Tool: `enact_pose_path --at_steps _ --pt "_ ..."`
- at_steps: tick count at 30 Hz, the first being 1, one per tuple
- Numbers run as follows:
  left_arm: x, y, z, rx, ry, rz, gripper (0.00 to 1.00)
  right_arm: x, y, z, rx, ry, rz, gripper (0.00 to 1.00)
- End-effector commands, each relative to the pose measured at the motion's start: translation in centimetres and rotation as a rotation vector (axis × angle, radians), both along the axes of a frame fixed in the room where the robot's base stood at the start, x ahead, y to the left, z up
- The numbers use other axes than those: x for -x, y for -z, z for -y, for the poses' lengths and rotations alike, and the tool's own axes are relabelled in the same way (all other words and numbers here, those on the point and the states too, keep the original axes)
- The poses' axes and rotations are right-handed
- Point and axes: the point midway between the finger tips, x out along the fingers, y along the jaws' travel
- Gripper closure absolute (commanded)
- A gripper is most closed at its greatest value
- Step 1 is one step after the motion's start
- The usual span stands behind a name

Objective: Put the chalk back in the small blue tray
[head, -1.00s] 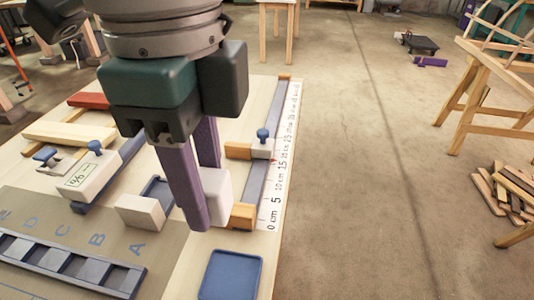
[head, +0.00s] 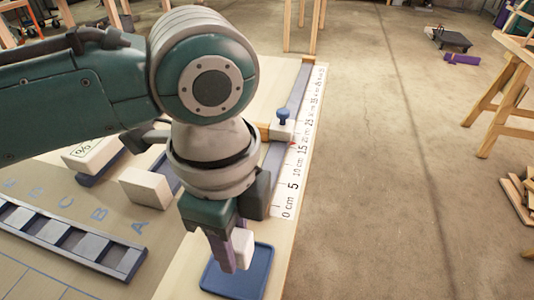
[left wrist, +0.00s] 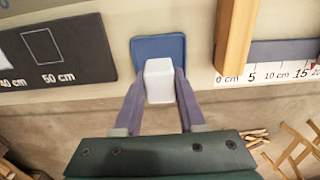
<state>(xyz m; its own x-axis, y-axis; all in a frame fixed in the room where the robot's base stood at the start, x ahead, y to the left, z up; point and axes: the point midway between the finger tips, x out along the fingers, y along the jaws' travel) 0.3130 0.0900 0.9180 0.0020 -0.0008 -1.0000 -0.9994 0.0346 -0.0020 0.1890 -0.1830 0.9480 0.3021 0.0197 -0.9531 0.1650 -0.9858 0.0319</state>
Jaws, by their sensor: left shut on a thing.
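The chalk (head: 243,246), a white block, is held between the two purple fingers of my left gripper (head: 232,258). The small blue tray (head: 225,284) lies flat on the bench near its right edge, just below the gripper in the head view. The left wrist view shows the chalk (left wrist: 159,80) between the fingertips, overlapping the near edge of the blue tray (left wrist: 147,45). The chalk appears to be above the tray, with the gap hard to judge. My right gripper is not in view.
A ruler strip (head: 288,207) runs along the bench's right edge, beside a wooden stop and a blue-knobbed slide (head: 282,124). A slotted rack (head: 70,239) lies at lower left.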

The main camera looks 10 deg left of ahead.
Motion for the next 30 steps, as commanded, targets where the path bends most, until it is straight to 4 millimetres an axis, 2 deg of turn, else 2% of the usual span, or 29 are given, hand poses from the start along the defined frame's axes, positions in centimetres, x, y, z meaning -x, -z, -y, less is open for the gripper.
enact_pose_path --at_steps 3,6,18,19,26,30 --pt "0.1 2.3 0.0 -0.001 0.000 -0.004 1.00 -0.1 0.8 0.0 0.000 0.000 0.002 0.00" --pt "0.1 3.3 0.0 0.000 0.000 -0.002 1.00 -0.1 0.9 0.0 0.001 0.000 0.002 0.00" --pt "0.1 3.7 0.0 -0.001 0.000 -0.002 1.00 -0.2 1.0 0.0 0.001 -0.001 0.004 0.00" --pt "0.1 3.7 0.0 -0.001 0.000 -0.001 0.58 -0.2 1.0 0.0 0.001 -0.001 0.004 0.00" --pt "0.0 3.6 0.0 -0.001 0.001 -0.001 0.33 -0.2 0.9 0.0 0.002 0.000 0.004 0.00" --pt "0.0 3.6 0.0 -0.001 0.000 -0.001 0.31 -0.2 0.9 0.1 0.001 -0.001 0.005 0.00"
